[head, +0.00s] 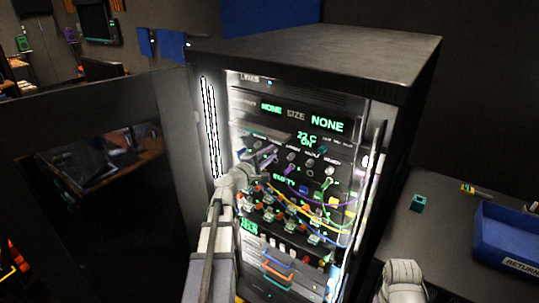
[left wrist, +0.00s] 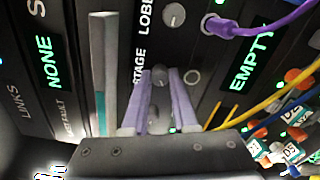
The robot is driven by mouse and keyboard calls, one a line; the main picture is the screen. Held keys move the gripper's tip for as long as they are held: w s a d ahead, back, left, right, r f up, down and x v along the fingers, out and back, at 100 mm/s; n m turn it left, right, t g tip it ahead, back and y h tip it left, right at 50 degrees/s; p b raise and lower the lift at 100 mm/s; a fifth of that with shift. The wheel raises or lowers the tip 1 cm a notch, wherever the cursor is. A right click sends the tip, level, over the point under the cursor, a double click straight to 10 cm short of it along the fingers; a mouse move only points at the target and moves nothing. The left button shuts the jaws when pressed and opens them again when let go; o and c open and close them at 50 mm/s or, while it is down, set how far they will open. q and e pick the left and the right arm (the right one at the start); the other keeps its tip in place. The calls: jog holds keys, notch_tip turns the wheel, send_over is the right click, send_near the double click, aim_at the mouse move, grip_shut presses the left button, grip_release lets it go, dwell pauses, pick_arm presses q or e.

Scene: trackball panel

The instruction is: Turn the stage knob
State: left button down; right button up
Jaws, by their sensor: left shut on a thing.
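The stage knob (left wrist: 161,76) is a small dark grey knob beside the printed word STAGE in the left wrist view. My left gripper (left wrist: 162,80) has its two pale purple fingers on either side of this knob and is shut on it. In the head view my left gripper (head: 268,153) reaches the upper knob row of the rack (head: 355,60), and its fingers partly cover the knobs there. Another grey knob (left wrist: 174,14), marked LOBBY, sits above it in the left wrist view. How far the stage knob is turned cannot be told.
Coloured cables (head: 342,218) hang across the patch sockets below the knobs. The open rack door (head: 60,115) stands at the left. A side table (head: 420,240) holds a blue tray (head: 515,235) and a small teal block (head: 418,203). A pale upright bar (left wrist: 103,75) stands left of the fingers.

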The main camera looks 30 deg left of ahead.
pick_arm(q)
jog(key=m, duration=0.6)
jog(key=shift+m, duration=0.3)
dwell(0.4)
jog(key=c, duration=0.7)
grip_release()
jog(key=s, duration=0.7)
jog(key=shift+s+a, duration=0.25)
jog(key=shift+s, duration=0.15)
